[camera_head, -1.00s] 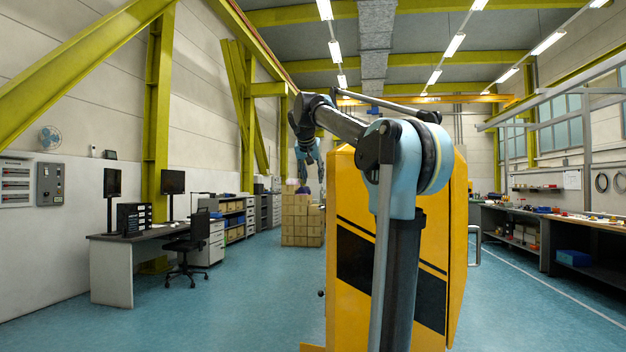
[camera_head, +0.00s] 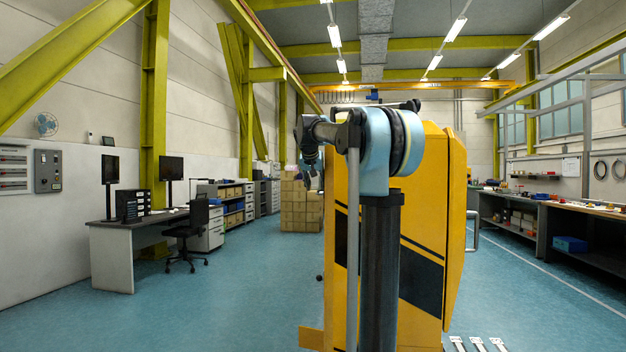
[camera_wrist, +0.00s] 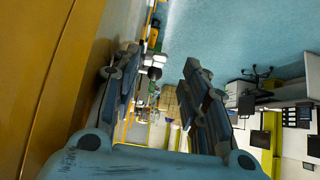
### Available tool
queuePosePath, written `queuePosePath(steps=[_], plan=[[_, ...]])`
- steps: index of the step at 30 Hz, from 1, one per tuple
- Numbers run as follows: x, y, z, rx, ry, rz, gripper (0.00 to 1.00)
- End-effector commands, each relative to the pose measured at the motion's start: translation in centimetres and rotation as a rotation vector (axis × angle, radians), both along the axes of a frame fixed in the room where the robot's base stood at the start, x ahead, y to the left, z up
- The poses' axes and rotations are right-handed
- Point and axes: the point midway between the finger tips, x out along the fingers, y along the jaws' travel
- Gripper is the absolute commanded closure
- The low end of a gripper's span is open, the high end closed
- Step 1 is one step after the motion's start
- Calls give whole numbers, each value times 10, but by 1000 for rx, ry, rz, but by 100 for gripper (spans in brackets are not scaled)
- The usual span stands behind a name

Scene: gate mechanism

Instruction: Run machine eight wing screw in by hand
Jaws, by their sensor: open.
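A yellow machine housing (camera_head: 420,215) with black slanted stripes stands close ahead in the head view, partly hidden behind my arm. Its flat yellow side (camera_wrist: 40,70) fills the left of the wrist view. My gripper (camera_wrist: 158,75) is open in the wrist view, its two dark fingers apart with nothing between them. The left finger is close beside the yellow side; I cannot tell if they touch. No wing screw or machine number can be made out in either view.
A small dark knob (camera_head: 319,278) sticks out left of the housing. Stacked cardboard boxes (camera_head: 300,205) stand behind it. A desk (camera_head: 112,255) and office chair (camera_head: 190,235) are at left, a workbench (camera_head: 580,212) at right. The blue floor between desk and housing is clear.

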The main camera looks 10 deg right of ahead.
Motion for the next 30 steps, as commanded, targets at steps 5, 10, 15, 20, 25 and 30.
queuePosePath(steps=[5, 10, 15, 20, 25, 30], plan=[[18, -5, -18, 1, 0, 0, 59], [28, -9, -29, 1, 0, 0, 59], [32, -10, -33, 1, 0, 1, 59], [32, -10, -34, 1, 0, 1, 59], [32, -9, -34, 1, 0, 1, 77], [32, -8, -34, 1, 0, 3, 99]])
